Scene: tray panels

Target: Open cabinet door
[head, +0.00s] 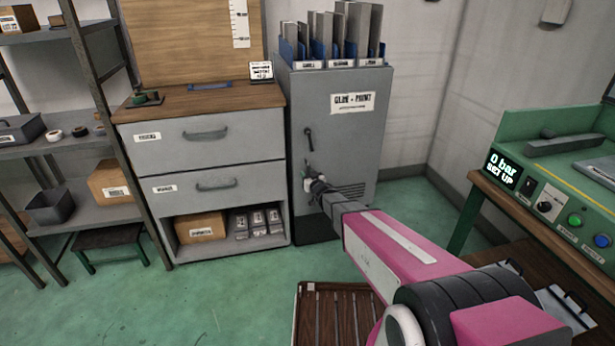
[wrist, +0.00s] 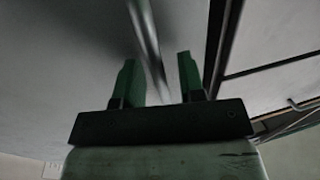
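The grey metal cabinet (head: 356,135) with a "GLUE + PAINT" label stands in the middle of the head view. Its door looks shut. A dark door handle (head: 308,138) sits near the door's left edge. My gripper (head: 308,172) is close to the door front, at the lower end of this handle. In the wrist view, my gripper (wrist: 160,75) has its two green fingers apart, with a thin metal bar (wrist: 149,42) running between them. A gap shows on both sides of the bar. My wrist partly hides the lower door.
A drawer unit (head: 205,150) stands directly left of the cabinet. File holders (head: 338,50) stand on the cabinet top. A green machine (head: 560,165) on a bench is at the right. Green floor is free at the lower left.

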